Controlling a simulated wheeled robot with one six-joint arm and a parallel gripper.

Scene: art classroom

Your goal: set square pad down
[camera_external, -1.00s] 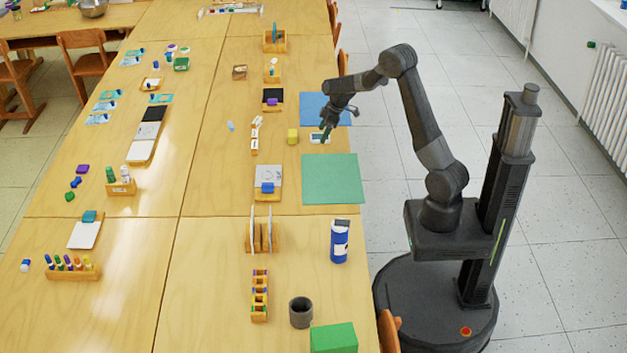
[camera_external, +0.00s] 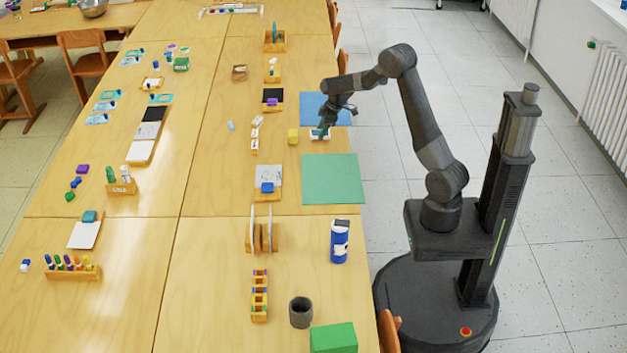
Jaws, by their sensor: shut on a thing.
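My gripper (camera_external: 325,124) points down near the right edge of the table, between the blue sheet and the green sheet. It is shut on a small teal piece (camera_external: 319,132), which I take to be the square pad; the fingers partly hide it. The teal piece is right at a small white card or tray (camera_external: 320,137) on the table. I cannot tell whether it touches this white piece or is just above it.
A yellow block (camera_external: 293,136) stands just left of the gripper. A blue sheet (camera_external: 312,100) lies behind it and a green sheet (camera_external: 331,180) in front. A blue-and-white bottle (camera_external: 339,242) and a dark cup (camera_external: 301,312) stand nearer. The green sheet is bare.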

